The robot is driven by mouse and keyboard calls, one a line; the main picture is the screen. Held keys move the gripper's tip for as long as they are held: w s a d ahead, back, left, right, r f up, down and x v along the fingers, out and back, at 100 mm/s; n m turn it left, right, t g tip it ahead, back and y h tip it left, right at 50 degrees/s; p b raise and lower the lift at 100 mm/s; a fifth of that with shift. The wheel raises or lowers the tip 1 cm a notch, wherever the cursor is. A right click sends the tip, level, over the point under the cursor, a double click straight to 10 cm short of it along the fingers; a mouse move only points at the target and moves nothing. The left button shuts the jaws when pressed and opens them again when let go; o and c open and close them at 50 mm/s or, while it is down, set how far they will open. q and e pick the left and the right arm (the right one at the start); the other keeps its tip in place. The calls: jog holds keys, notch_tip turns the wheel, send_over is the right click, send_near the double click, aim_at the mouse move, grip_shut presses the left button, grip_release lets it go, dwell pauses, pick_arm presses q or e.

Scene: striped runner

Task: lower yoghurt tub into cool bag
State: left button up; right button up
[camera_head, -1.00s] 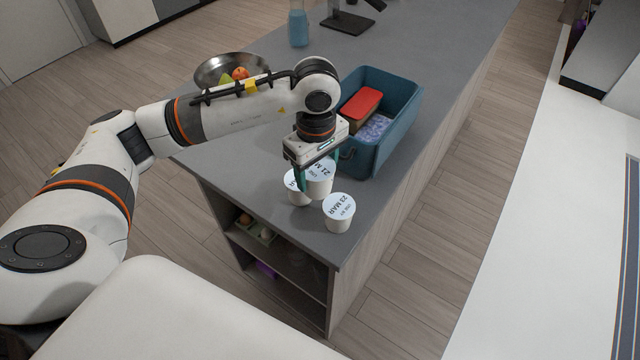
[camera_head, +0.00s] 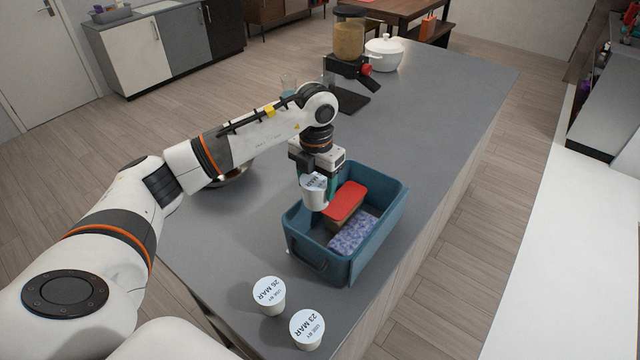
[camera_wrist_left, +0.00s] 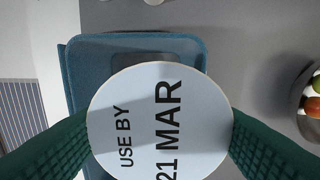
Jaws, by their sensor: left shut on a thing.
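My left gripper (camera_head: 316,180) is shut on a white yoghurt tub (camera_head: 313,196) and holds it upright over the left part of the cool bag. In the left wrist view the held tub's lid (camera_wrist_left: 160,122) reads "USE BY 21 MAR", between the green fingers. The blue open cool bag (camera_head: 381,232) stands on the counter. Inside it are a red-lidded box (camera_head: 345,201) and a purple-blue speckled pack (camera_head: 353,232). Two more white tubs stand on the counter, one marked 26 MAR (camera_head: 269,295) and one marked 23 MAR (camera_head: 307,328). My right gripper is out of view.
A metal fruit bowl (camera_head: 238,170) is partly hidden behind my left arm.

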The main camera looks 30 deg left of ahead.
aim_at(315, 205)
pick_arm(q)
jog(key=shift+s+f+b, duration=0.75)
jog(key=shift+s+f, duration=0.05)
jog(key=shift+f, duration=0.3)
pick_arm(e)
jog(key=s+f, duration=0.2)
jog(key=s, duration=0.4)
pick_arm(q)
jog(key=shift+w+f+b, duration=0.2)
jog(key=shift+f+b, duration=0.05)
jog(key=shift+f, duration=0.25)
jog(key=shift+w+f+b, duration=0.2)
jog(key=shift+f+b, duration=0.05)
jog(key=shift+f, duration=0.25)
jog(key=shift+f+b, duration=0.55)
jog(key=shift+f, duration=0.65)
notch_tip(315, 205, down, 7)
jog(key=b, duration=0.4)
jog(key=shift+b, duration=0.35)
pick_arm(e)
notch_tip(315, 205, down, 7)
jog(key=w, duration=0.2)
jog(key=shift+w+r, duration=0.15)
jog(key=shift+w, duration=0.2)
pick_arm(q)
jog(key=shift+r, duration=0.15)
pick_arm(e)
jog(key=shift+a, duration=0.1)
